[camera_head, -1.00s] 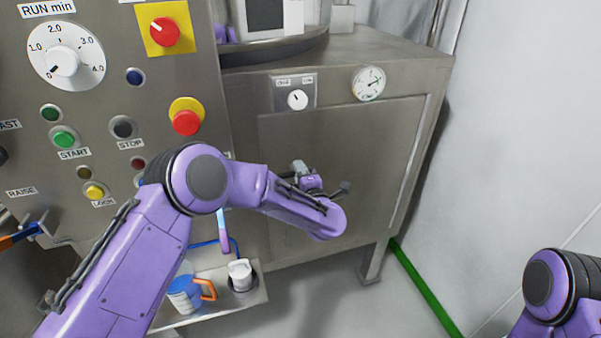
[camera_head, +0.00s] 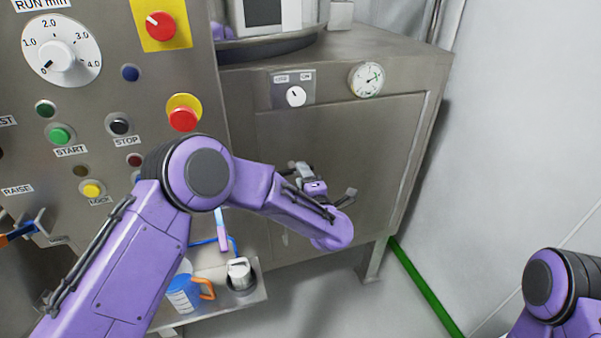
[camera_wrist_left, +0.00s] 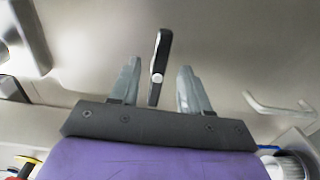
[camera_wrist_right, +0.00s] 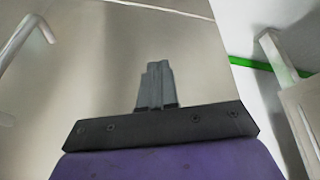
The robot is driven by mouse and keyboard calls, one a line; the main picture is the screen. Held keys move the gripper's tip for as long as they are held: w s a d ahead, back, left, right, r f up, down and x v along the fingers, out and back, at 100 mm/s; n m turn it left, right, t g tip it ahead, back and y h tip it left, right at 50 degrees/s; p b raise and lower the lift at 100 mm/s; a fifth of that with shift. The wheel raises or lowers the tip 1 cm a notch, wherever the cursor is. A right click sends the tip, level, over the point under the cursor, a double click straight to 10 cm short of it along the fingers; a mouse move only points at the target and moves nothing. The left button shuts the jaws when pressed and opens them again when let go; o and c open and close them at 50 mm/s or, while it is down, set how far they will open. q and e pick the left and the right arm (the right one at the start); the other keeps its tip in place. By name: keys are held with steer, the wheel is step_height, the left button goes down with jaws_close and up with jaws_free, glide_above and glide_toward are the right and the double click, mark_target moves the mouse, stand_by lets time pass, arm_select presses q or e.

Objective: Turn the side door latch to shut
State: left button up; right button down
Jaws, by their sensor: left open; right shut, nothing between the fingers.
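The side door latch (camera_wrist_left: 160,58) is a dark lever with a pale round end, seen in the left wrist view against the grey steel door (camera_wrist_left: 205,40). It stands upright in the picture. My left gripper (camera_wrist_left: 158,88) is open, with one finger on each side of the latch and a visible gap to each. In the head view my left gripper (camera_head: 305,174) is in front of the cabinet door (camera_head: 375,140), and the latch is not clear there. My right gripper (camera_wrist_right: 155,80) is shut and empty; only its arm shows in the head view.
A pale bar handle (camera_wrist_left: 280,108) is right of the latch in the left wrist view. Beneath my left arm, a small shelf (camera_head: 225,302) holds a blue jug (camera_head: 184,290) and a metal cup (camera_head: 240,275). The control panel (camera_head: 100,100) is at left. Floor right of the cabinet is clear.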

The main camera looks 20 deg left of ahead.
arm_select(q)
steer(key=b+v, duration=0.1)
steer(key=v, duration=0.6)
steer(key=s+a+f+m+g+h, duration=0.1)
steer(key=s+a+f+m+h, duration=0.1)
steer(key=s+f+m+h, duration=0.45)
steer(key=s+a+f+m+g+h, duration=0.1)
steer(key=s+f+m+g, duration=0.15)
steer(key=f+m, duration=0.7)
steer(key=s+a+f+g, duration=0.2)
steer(key=s+a+f, duration=0.2)
steer(key=s, duration=0.5)
steer(key=s+a+f+m+g, duration=0.1)
steer(key=s+a+f+g, duration=0.2)
steer(key=s, duration=0.7)
steer(key=s+a+f+g, duration=0.3)
steer(key=s+a+f, duration=0.4)
steer(key=s, duration=0.3)
steer(key=shift+s+f+m+y, duration=0.25)
steer(key=shift+f+m+y, duration=0.2)
steer(key=shift+f, duration=0.1)
